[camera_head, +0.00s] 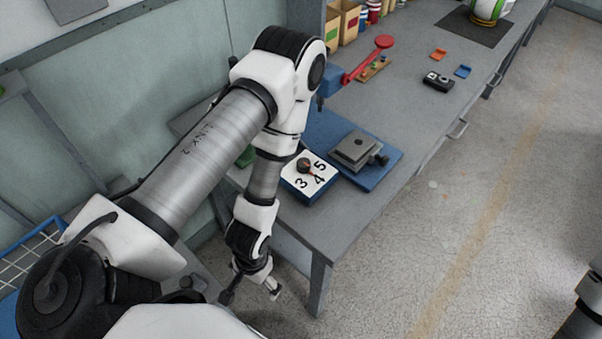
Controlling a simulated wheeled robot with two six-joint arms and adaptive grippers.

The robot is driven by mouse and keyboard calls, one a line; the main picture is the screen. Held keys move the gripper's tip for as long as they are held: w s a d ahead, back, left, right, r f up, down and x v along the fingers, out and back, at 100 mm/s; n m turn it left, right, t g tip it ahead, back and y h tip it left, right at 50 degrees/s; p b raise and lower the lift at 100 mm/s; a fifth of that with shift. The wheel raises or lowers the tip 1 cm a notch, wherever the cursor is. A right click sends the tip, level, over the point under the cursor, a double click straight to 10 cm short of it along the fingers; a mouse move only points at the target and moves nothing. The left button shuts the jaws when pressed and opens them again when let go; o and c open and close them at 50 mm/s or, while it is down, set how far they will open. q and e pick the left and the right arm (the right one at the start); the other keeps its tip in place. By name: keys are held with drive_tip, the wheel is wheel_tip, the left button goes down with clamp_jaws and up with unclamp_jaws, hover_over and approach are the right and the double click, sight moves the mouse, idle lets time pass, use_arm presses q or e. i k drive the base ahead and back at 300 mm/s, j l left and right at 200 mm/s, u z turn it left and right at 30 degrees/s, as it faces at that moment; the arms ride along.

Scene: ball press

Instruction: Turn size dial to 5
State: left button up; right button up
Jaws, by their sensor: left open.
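The size dial (304,165) is a dark round knob with an orange mark on a white-topped box (322,185) near the workbench's front edge. The numbers 3, 4 and 5 show on the box top; the orange mark seems to point near 4. My left arm crosses in front of the box's left side and hides part of it. My left gripper (258,287) hangs below and in front of the bench edge, apart from the dial, and is open and empty. My right gripper is not in view; only part of my right arm shows at the lower right.
A grey metal press block (357,150) sits on a blue base (384,170) right of the dial box. A red-knobbed lever (372,58) stands behind. A small black device (438,82) and orange and blue pieces lie farther back on the workbench (345,215). The floor at right is clear.

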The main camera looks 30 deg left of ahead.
sight(303, 164)
drive_tip(key=l+u, duration=0.15)
drive_tip(key=u, duration=0.25)
drive_tip(key=l+u, duration=0.15)
drive_tip(key=u, duration=0.2)
drive_tip(key=l+u, duration=0.15)
drive_tip(key=u, duration=0.25)
